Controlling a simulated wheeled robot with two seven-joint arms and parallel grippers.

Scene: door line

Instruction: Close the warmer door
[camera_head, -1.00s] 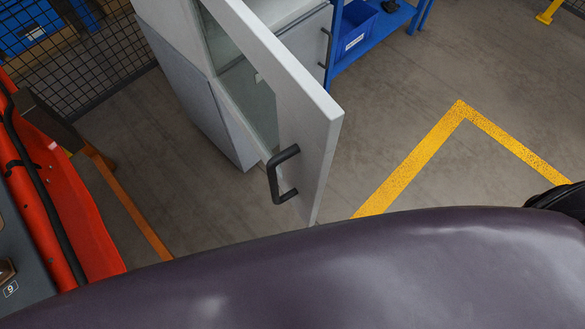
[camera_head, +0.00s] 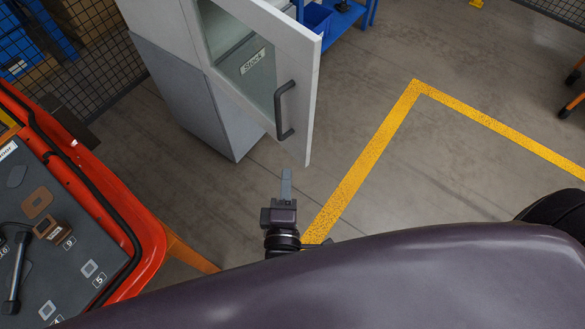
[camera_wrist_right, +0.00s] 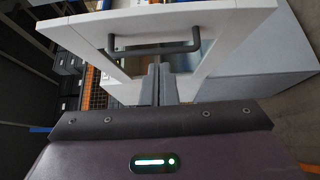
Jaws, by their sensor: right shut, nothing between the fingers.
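The warmer door (camera_head: 302,95) is white-framed with a glass pane and a "Stock" label. It stands open, swung out from the grey and white cabinet (camera_head: 178,60). Its dark bar handle (camera_head: 281,110) is on the face toward me. My right gripper (camera_head: 286,172) is shut and empty, below the door's lower end and apart from the handle in the head view. In the right wrist view the fingers (camera_wrist_right: 161,85) point at the door (camera_wrist_right: 215,22), just below the handle (camera_wrist_right: 153,49). My left gripper is not in view.
An orange-rimmed cart (camera_head: 120,215) with a dark top holding small items stands at the left. A blue shelf with a blue bin (camera_head: 318,17) is behind the door. A black mesh fence (camera_head: 105,45) is at the upper left. Floor with yellow tape (camera_head: 365,160) is clear at the right.

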